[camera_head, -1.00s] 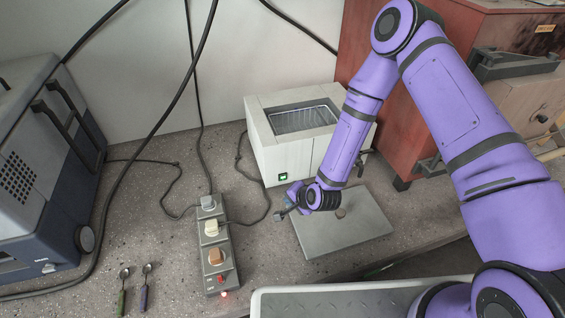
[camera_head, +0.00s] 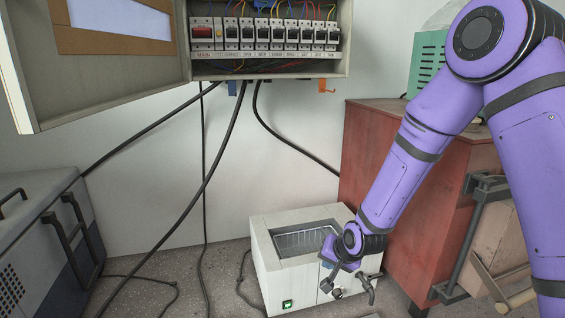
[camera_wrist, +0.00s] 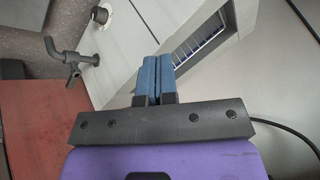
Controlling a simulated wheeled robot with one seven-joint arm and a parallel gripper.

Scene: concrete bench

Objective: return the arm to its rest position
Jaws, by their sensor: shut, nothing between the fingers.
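My purple arm reaches in from the right in the head view. My gripper (camera_head: 328,284) is at its lower end, in front of the white water-bath-like box (camera_head: 268,272) with an open, grated top. In the wrist view the blue fingers of my gripper (camera_wrist: 154,62) are pressed together with nothing between them. The box (camera_wrist: 140,40) lies beyond them there, with its opening to the upper right. I cannot tell how far the fingertips are from the box.
A red cabinet (camera_head: 380,160) stands close on the right. An open breaker panel (camera_head: 268,35) hangs on the wall above. A grey-blue device (camera_head: 40,240) stands at left. Black cables (camera_head: 222,150) hang between. A tap (camera_wrist: 70,58) juts from the box.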

